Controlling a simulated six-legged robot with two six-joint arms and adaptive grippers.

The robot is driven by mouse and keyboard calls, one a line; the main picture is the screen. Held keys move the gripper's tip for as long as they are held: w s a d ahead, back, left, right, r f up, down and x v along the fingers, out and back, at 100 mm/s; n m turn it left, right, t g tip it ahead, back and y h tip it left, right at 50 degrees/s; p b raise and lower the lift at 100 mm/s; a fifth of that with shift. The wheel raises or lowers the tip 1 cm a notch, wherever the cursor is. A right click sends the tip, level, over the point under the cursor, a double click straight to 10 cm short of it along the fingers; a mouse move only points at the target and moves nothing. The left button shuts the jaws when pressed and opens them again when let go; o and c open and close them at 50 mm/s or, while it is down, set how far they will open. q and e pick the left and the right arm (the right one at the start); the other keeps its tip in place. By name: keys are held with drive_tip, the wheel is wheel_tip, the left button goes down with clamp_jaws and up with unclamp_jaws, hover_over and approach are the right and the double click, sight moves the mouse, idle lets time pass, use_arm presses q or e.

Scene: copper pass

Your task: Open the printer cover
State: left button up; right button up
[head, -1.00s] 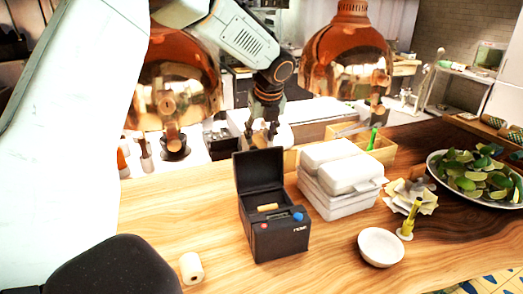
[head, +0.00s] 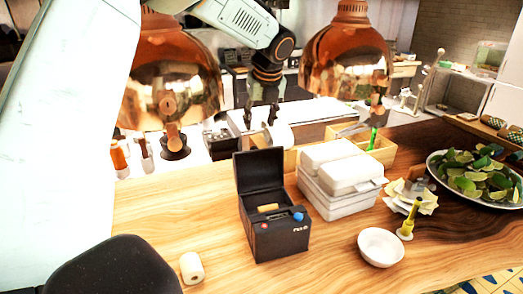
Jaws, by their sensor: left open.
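The small black printer (head: 280,238) stands on the wooden counter in the middle of the head view. Its cover (head: 259,170) stands up, hinged at the back, so the printer is open. A tan roll-like piece shows inside, with a blue and a red button on the front. My left gripper (head: 261,122) hangs open above and behind the raised cover, apart from it, fingers pointing down. My right gripper is not in view.
White lidded boxes (head: 338,178) are stacked close to the printer's right. A white paper roll (head: 191,268) lies at front left, and a small white bowl (head: 381,247) at front right. Copper heat lamps (head: 345,62) hang near my left arm. Counter in front of the printer is clear.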

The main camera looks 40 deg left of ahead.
use_arm(q)
drive_tip(key=shift+w, duration=0.1)
drive_tip(key=v, duration=1.2)
drive_tip(key=shift+c, duration=0.3)
